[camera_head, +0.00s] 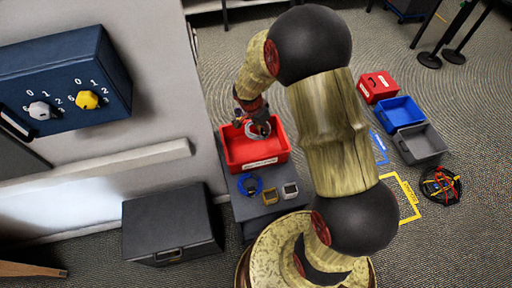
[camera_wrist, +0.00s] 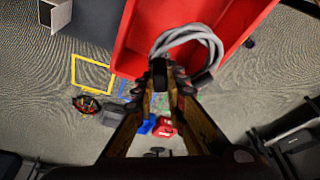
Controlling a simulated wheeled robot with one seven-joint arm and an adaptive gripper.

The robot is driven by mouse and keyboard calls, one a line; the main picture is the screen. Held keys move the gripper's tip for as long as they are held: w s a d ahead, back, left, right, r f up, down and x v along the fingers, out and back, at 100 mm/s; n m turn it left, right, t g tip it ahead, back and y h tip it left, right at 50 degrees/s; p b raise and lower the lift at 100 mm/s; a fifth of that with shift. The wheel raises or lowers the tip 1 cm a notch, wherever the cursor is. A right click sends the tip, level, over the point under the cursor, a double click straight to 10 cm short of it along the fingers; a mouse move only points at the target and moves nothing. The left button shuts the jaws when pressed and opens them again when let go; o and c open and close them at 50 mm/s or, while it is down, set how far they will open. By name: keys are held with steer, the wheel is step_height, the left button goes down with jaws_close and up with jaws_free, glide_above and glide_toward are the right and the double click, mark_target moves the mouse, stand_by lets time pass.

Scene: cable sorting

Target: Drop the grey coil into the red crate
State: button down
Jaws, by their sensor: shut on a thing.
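The grey coil (camera_wrist: 212,40) is a loop of grey cable with a dark end, held at my fingertips in the wrist view. It also shows small in the head view (camera_head: 260,131). My gripper (camera_wrist: 170,82) is shut on the coil's strands. In the head view my gripper (camera_head: 252,112) points down over the red crate (camera_head: 283,152), which stands on a dark surface. In the wrist view the coil overlaps the red crate (camera_wrist: 136,48), whose floor and walls show around it. I cannot tell whether the coil touches the crate.
A blue coil (camera_head: 249,186), a yellow-brown piece (camera_head: 270,196) and a silver piece (camera_head: 290,190) lie in front of the crate. A red box (camera_head: 377,86), blue crate (camera_head: 400,112), grey crate (camera_head: 420,145) and tangled cables (camera_head: 440,186) are on the floor at right.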

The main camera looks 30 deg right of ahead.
steer(key=c, duration=1.7)
jaws_free()
steer(key=shift+c, duration=0.2)
steer(key=w+v, duration=0.1)
steer(key=v, duration=1.1)
steer(key=shift+s, duration=0.45)
